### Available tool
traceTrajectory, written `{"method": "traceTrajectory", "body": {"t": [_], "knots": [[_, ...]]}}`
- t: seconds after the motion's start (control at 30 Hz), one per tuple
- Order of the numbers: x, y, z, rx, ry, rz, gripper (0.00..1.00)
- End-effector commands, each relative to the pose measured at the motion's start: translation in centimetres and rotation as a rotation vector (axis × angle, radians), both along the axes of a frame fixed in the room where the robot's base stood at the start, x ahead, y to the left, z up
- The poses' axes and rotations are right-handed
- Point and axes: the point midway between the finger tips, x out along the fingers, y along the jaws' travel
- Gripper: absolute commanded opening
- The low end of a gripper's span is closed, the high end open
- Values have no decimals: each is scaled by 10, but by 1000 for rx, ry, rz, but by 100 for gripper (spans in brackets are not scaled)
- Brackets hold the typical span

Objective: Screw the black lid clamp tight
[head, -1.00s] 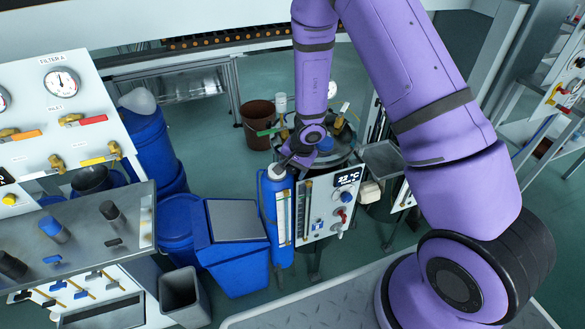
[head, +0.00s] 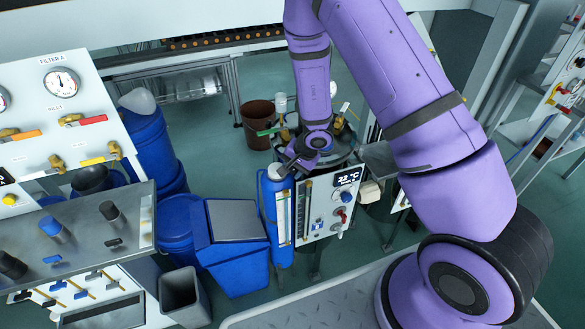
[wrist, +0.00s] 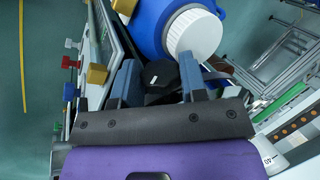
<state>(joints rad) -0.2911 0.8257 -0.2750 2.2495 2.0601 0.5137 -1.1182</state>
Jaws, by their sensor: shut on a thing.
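The black lid clamp (wrist: 160,75) shows as a dark knob between my fingers in the wrist view. My gripper (wrist: 161,84) is shut on it, with one blue-grey finger on each side. In the head view my gripper (head: 290,162) is at the left rim of the round vessel (head: 345,160), behind the panel with the digital display. The clamp cannot be made out there, as my wrist and fingers cover that spot. How tight the clamp sits cannot be seen.
A blue cylinder (head: 276,210) stands just below my gripper. The display panel (head: 328,205) is close on its right. A white cap (wrist: 194,35) on a blue body is just beyond my fingers. A blue bin (head: 236,250) and a brown bucket (head: 258,122) stand nearby.

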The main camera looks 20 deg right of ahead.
Motion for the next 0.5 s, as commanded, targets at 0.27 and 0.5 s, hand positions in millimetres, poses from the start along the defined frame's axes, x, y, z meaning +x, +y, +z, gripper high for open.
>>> {"method": "traceTrajectory", "body": {"t": [0.27,0.5], "knots": [[-4,-1,-3,113,-112,0,16],[-4,-2,-3,182,-186,-1,16]]}}
